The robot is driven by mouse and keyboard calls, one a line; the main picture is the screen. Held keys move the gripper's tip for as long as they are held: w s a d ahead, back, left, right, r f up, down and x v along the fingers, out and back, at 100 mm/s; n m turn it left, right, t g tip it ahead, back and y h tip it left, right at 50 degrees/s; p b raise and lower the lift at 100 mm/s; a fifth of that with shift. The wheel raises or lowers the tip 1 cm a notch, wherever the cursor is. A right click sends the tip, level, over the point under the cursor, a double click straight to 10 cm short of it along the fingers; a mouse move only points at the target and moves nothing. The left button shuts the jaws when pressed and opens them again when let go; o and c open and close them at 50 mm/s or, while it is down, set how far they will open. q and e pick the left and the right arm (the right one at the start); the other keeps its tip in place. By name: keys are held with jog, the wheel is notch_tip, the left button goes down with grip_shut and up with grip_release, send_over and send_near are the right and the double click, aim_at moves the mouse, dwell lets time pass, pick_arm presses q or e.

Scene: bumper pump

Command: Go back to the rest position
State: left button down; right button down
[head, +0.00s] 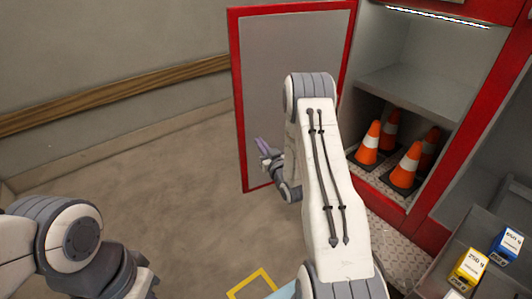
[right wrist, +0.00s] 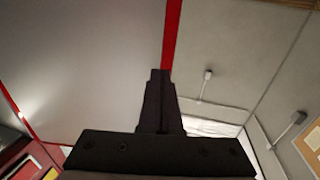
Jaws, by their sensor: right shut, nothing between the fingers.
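My right arm reaches forward across the middle of the head view. Its right gripper (head: 266,154) is in front of the open cabinet door (head: 268,62), a grey panel with a red frame. In the right wrist view the two dark fingers (right wrist: 158,102) are together and hold nothing. The door panel (right wrist: 90,60) fills the left of that view behind them; I cannot tell whether the gripper touches it. Part of my left arm shows at the bottom left of the head view, but its gripper is not visible.
Several orange cones (head: 368,143) stand in the red cabinet's lower compartment. A yellow box (head: 468,268) and a blue box (head: 506,243) sit on a grey surface at lower right. Yellow floor tape (head: 252,284) shows at the bottom. Floor left of the door is clear.

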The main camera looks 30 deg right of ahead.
jog(key=a+r+n+g+y, duration=0.25)
jog(key=a+g, duration=0.25)
jog(key=a, duration=0.9)
jog(key=s+a+r+n+g+y, duration=0.15)
jog(key=s+a+g, duration=0.25)
jog(key=s+a, duration=0.55)
jog(key=s+a+r+n+g, duration=0.1)
jog(key=s+a+g, duration=0.1)
jog(key=s, duration=0.7)
jog(key=s+a+r+n+g, duration=0.2)
jog(key=s+a+g, duration=0.1)
jog(key=s, duration=0.7)
jog(key=s+a+r+n+g+h, duration=0.1)
jog(key=s+g, duration=0.3)
jog(key=s, duration=0.5)
jog(key=shift+s+a+r+n, duration=0.2)
jog(key=shift+a+r+n, duration=0.15)
jog(key=shift+a, duration=0.3)
